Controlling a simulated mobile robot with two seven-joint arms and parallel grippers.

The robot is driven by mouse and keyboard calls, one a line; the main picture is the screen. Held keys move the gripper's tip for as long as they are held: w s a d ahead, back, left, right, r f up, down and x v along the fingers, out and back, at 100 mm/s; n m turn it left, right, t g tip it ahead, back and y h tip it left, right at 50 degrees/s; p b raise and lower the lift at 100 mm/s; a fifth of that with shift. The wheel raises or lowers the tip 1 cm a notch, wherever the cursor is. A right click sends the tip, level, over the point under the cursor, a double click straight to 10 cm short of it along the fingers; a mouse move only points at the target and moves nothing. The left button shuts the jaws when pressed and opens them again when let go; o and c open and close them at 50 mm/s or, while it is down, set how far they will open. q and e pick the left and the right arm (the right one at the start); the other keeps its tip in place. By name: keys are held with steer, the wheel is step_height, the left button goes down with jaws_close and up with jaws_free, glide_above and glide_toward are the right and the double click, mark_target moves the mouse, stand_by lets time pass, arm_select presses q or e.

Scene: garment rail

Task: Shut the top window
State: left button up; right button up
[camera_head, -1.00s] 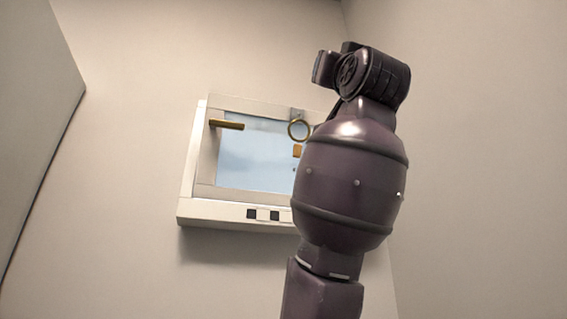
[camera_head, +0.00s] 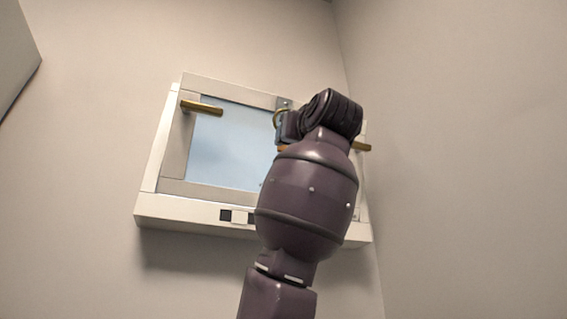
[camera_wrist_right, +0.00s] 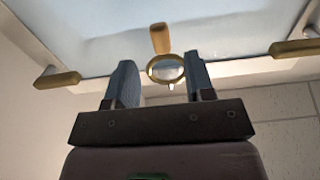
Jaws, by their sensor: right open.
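The window (camera_head: 228,150) is high on the wall, with a white frame (camera_head: 185,212) and a pale blue pane. Its sash seems to stand a little out from the frame; how far I cannot tell. My left gripper is out of view.
Brass handles stick out at the window's left (camera_head: 202,107) and right (camera_head: 362,147). In the right wrist view a short brass piece (camera_wrist_right: 160,38) is just beyond the ring. A side wall (camera_head: 455,160) is close on the right.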

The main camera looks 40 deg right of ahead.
steer(key=p+x, duration=0.2)
steer(key=x, duration=0.4)
steer(key=shift+s+a+r, duration=0.1)
steer(key=shift+r, duration=0.05)
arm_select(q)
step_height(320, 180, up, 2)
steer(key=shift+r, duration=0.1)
arm_select(e)
jaws_close()
